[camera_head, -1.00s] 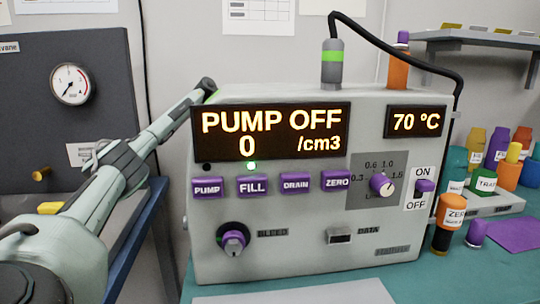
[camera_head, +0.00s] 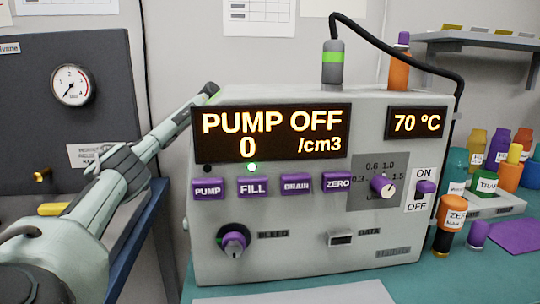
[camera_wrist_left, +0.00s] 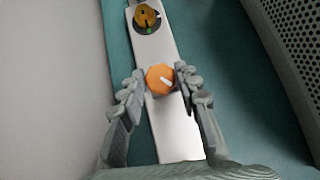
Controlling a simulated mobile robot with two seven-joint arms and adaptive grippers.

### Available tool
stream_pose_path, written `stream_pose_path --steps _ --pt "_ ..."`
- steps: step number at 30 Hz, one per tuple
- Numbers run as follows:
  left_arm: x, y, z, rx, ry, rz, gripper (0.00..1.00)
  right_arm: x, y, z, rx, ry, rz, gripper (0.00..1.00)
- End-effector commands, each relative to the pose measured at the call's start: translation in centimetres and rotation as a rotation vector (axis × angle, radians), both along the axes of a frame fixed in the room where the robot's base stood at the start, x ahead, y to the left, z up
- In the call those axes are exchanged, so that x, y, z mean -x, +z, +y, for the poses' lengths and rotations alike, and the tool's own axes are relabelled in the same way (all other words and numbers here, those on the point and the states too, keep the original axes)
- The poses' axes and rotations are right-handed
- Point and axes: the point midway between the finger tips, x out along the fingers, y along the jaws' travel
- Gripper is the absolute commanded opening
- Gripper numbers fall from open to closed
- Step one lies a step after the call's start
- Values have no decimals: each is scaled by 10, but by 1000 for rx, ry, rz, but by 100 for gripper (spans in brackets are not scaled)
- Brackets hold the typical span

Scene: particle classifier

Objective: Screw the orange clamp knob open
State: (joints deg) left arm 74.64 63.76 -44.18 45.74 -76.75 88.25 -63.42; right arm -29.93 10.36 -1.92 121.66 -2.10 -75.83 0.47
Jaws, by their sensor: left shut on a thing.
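The orange clamp knob (camera_wrist_left: 161,80) shows in the left wrist view, round with a white mark on its top. It sits over a long pale bar (camera_wrist_left: 176,130). My left gripper (camera_wrist_left: 160,73) has one finger on each side of the knob and is shut on it. In the head view my left arm reaches behind the pump box (camera_head: 290,270), which hides the left gripper and the knob there. My right gripper is in neither view.
A round yellow-brown fitting (camera_wrist_left: 147,17) stands farther along the bar. A perforated grey panel (camera_wrist_left: 298,50) is close on the right. The pump display reads PUMP OFF. An orange-capped bottle (camera_head: 443,243) and several other bottles stand right of the box.

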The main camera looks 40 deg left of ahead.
Motion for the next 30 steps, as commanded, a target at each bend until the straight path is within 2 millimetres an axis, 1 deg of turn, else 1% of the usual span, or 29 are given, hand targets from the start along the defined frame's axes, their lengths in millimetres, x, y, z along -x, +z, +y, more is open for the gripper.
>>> stream_pose_path --steps 6,7,9,16,20,30 --pt "2 -2 -1 -2 63 -1 3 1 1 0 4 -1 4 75" --pt "2 -2 -1 -3 79 -1 3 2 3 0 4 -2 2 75" --pt "2 -2 -1 -4 122 -1 3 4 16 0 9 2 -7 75" --pt "3 -1 -4 -5 309 0 3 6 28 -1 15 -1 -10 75" --pt "4 0 -5 -5 421 -1 3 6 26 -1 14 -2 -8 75" --pt "3 1 -9 -2 670 -1 3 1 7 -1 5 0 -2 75"
